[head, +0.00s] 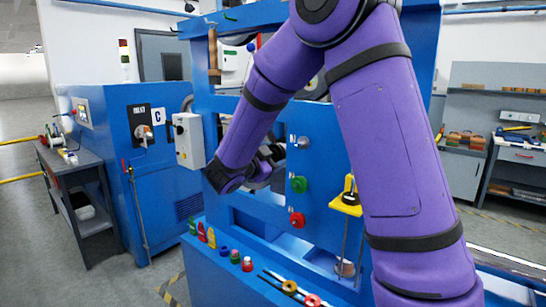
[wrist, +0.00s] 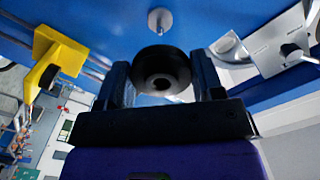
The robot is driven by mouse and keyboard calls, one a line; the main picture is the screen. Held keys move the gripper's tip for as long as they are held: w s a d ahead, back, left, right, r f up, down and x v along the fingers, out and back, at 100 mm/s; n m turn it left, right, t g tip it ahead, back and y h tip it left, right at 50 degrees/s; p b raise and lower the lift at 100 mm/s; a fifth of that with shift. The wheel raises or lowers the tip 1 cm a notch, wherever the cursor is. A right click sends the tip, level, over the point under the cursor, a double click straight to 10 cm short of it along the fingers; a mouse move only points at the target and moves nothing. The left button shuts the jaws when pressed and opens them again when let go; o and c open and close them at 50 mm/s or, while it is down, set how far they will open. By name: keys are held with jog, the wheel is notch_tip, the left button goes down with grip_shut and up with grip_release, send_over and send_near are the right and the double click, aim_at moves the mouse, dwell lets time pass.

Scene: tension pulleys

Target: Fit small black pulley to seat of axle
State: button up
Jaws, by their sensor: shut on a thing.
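My gripper (wrist: 160,85) is shut on the small black pulley (wrist: 161,70). In the wrist view the pulley sits between the two fingers, with its dark centre hole facing the camera. A bare grey axle (wrist: 160,20) stands out from the blue panel just beyond the pulley, apart from it in the picture. In the head view my gripper (head: 268,166) is in front of the blue machine frame, at its opening; the pulley cannot be made out there. A bare grey axle end (head: 303,142) also shows on the blue panel, to the right of the gripper.
Below that axle end are a green knob-like part (head: 299,184) and a red one (head: 297,219). A yellow bracket (head: 347,203) juts out at right; it also shows in the wrist view (wrist: 60,58). A grey metal mechanism (wrist: 275,45) is at the right. Small coloured parts (head: 235,257) stand on the front ledge.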

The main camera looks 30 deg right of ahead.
aim_at(297, 146)
jog(key=shift+s+d+r, duration=0.2)
jog(key=shift+r, duration=0.05)
jog(key=x, duration=0.6)
jog(key=shift+d, duration=0.3)
jog(key=shift+w+d, duration=0.2)
jog(key=shift+d, duration=0.25)
dwell(1.6)
jog(key=shift+x, duration=1.2)
jog(key=shift+w+d, duration=0.1)
jog(key=shift+d, duration=0.1)
dwell(0.3)
jog(key=shift+w+d, duration=0.25)
jog(key=shift+d, duration=0.4)
dwell(0.5)
jog(key=o, duration=1)
jog(key=shift+o, duration=0.2)
